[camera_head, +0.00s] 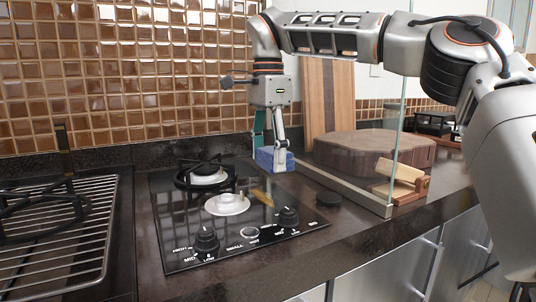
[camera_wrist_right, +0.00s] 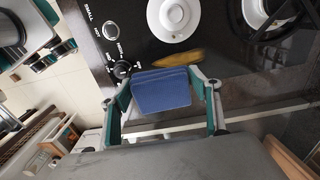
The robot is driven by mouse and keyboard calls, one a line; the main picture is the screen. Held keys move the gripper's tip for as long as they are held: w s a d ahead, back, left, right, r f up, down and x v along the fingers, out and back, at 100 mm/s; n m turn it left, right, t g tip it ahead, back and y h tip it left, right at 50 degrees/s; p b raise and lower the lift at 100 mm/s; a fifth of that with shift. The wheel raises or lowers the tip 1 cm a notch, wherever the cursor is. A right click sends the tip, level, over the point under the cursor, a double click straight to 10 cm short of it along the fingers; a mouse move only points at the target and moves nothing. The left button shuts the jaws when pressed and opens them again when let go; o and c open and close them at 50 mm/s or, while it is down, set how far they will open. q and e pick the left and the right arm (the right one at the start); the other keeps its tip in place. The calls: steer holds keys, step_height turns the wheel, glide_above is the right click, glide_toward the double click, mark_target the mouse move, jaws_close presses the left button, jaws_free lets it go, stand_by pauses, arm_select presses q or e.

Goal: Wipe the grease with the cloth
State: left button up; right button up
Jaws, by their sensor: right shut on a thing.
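The cloth is a folded blue block (camera_head: 273,160), held between the fingers of my right gripper (camera_head: 275,150). It also shows in the right wrist view (camera_wrist_right: 162,90), with a finger on either side. The gripper points down and is shut on the cloth, at the right edge of the black cooktop (camera_head: 165,215). I cannot tell whether the cloth touches the surface. The grease is a yellow-brown smear (camera_head: 263,197) on the cooktop, left of and nearer than the cloth. In the right wrist view the grease (camera_wrist_right: 178,58) lies just beyond the cloth. My left gripper is not in view.
A white burner (camera_head: 228,204) and a burner with a black grate (camera_head: 205,176) are beside the grease. Knobs (camera_head: 288,218) line the front. A glass panel (camera_head: 396,140) stands to the right, before a round wooden block (camera_head: 375,150). A wire rack (camera_head: 60,235) is at left.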

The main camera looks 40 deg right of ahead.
steer(key=shift+a+f, duration=0.1)
steer(key=b, duration=0.1)
glide_above(267, 204)
step_height(267, 204, down, 5)
steer(key=shift+s+a+f, duration=0.1)
steer(key=shift+s+f, duration=0.05)
steer(key=shift+f, duration=0.7)
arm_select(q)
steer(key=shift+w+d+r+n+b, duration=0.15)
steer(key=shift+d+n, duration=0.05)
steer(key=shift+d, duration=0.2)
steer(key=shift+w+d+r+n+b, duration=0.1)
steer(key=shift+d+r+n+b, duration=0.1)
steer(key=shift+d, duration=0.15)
arm_select(e)
steer(key=shift+f, duration=0.35)
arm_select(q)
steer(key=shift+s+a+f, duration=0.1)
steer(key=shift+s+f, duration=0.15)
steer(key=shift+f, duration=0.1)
arm_select(e)
steer(key=shift+f, duration=0.15)
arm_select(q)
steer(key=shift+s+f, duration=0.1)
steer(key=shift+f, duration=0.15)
arm_select(e)
steer(key=shift+f, duration=0.6)
